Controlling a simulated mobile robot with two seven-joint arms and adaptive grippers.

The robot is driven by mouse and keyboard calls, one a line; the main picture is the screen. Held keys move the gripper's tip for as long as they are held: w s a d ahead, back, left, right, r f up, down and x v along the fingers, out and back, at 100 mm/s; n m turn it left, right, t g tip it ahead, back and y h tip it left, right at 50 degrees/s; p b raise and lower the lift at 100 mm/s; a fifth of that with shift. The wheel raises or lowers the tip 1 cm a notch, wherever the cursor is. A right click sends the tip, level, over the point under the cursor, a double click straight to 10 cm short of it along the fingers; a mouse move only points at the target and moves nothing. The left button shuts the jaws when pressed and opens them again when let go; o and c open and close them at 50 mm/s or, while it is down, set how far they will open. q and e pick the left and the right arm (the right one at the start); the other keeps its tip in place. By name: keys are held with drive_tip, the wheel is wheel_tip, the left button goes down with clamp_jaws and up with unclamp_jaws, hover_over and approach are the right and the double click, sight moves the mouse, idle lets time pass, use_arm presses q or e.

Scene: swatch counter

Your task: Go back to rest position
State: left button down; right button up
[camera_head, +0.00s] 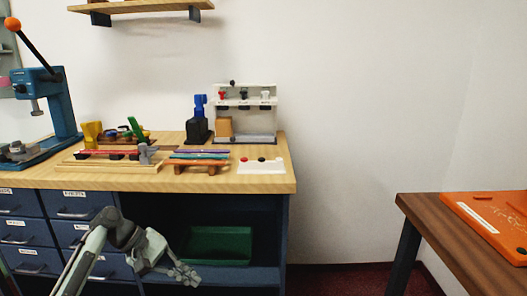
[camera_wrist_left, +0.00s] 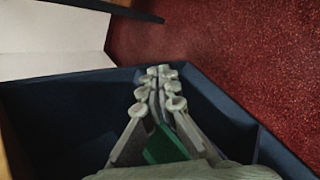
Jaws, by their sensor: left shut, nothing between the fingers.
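My left gripper (camera_head: 188,275) is shut and empty. In the head view its arm comes up from the bottom left, and the gripper shows in front of the open lower shelf of the workbench (camera_head: 220,182), below the wooden top. A green bin (camera_head: 222,243) stands on that shelf behind the gripper. In the left wrist view my gripper's fingertips (camera_wrist_left: 161,72) are together, with dark blue cabinet panels (camera_wrist_left: 55,105) around them and a green surface (camera_wrist_left: 165,147) partly hidden behind the fingers. My right gripper is not in view.
On the bench stand a blue press (camera_head: 55,105), a white rack (camera_head: 246,112), a white panel with buttons (camera_head: 262,166) and several small tools. A brown table (camera_head: 440,232) with an orange case (camera_head: 490,220) stands at the right. Red floor (camera_head: 340,280) lies free between them.

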use_arm(q)
drive_tip(key=w+a+f+m+t+y, duration=0.3)
drive_tip(key=w+a+t+y, duration=0.25)
drive_tip(key=w+a, duration=0.55)
drive_tip(key=w+a+r+m+t+y, duration=0.45)
drive_tip(key=a+r+m+y, duration=0.2)
drive_tip(key=a, duration=0.55)
drive_tip(key=s+d+f+g+h, duration=0.15)
drive_tip(key=s+d+f, duration=0.25)
drive_tip(key=s+f, duration=0.6)
drive_tip(key=s+d+f+g, duration=0.3)
drive_tip(key=s+f, duration=0.5)
drive_tip(key=f, duration=0.4)
drive_tip(key=s+d+f+g, duration=0.1)
drive_tip(key=s+f, duration=0.3)
drive_tip(key=s, duration=0.5)
drive_tip(key=s+d+f+g, duration=0.1)
drive_tip(key=s+d+f, duration=0.2)
drive_tip(key=s, duration=0.7)
drive_tip(key=s+d+f+g+h, duration=0.1)
drive_tip(key=s+d+f+g, duration=0.1)
drive_tip(key=s+f, duration=0.5)
drive_tip(key=s+d, duration=0.1)
drive_tip(key=s, duration=0.1)
drive_tip(key=shift+s, duration=0.35)
